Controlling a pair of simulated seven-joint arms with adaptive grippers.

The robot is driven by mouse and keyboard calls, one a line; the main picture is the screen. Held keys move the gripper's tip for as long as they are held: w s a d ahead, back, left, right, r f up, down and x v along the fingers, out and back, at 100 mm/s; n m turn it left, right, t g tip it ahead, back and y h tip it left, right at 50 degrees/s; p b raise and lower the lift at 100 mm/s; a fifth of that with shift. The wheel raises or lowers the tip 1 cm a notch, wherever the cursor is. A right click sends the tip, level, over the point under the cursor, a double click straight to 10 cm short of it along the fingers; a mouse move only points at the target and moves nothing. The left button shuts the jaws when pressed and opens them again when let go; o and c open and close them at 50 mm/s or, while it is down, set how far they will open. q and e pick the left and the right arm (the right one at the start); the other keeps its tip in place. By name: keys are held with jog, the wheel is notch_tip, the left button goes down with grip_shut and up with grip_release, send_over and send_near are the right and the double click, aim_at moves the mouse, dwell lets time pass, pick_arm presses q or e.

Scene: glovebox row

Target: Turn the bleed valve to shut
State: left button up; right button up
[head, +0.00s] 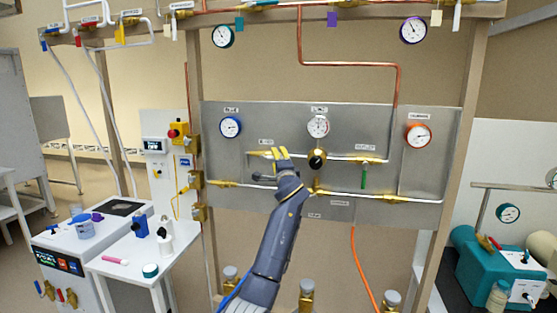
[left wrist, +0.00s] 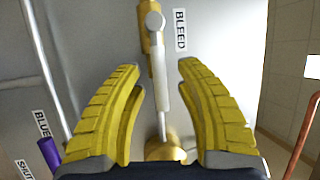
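The bleed valve (left wrist: 150,42) is a brass body on a grey panel beside a label reading BLEED. Its pale grey lever (left wrist: 160,85) runs from the pivot at the top down toward my palm. My left gripper (left wrist: 160,72) is open, with one yellow finger on each side of the lever and visible gaps to both. In the head view my left gripper (head: 279,152) is up at the panel, over the left end of the middle pipe, and covers most of the valve. My right gripper is in neither view.
The panel (head: 225,178) carries a blue gauge (head: 230,127), a white gauge (head: 318,126), an orange gauge (head: 418,135), and a green-handled valve (head: 364,178). A purple handle (left wrist: 50,152) is left of my fingers. A white bench (head: 135,270) stands lower left.

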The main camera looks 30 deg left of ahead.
pick_arm(q)
grip_shut()
dwell(0.3)
jog(key=shift+f+m, duration=0.15)
jog(key=shift+m, duration=0.15)
jog(key=shift+s+a+f+m+t+h, duration=0.35)
jog(key=shift+a+f+m+t+h, duration=0.9)
jog(key=shift+m, duration=2.9)
jog(key=shift+s+a+f+m+t+h, duration=0.55)
jog(key=shift+m+t+h, duration=1.2)
jog(key=shift+m, duration=2.45)
jog(key=shift+s+a+f+m+t+h, duration=0.15)
jog(key=shift+a+f+m+t+h, duration=1.4)
jog(key=shift+m, duration=2.6)
jog(key=shift+d+r+g+h, duration=0.3)
jog(key=shift+r+g+h, duration=0.2)
jog(key=shift+g+h, duration=0.15)
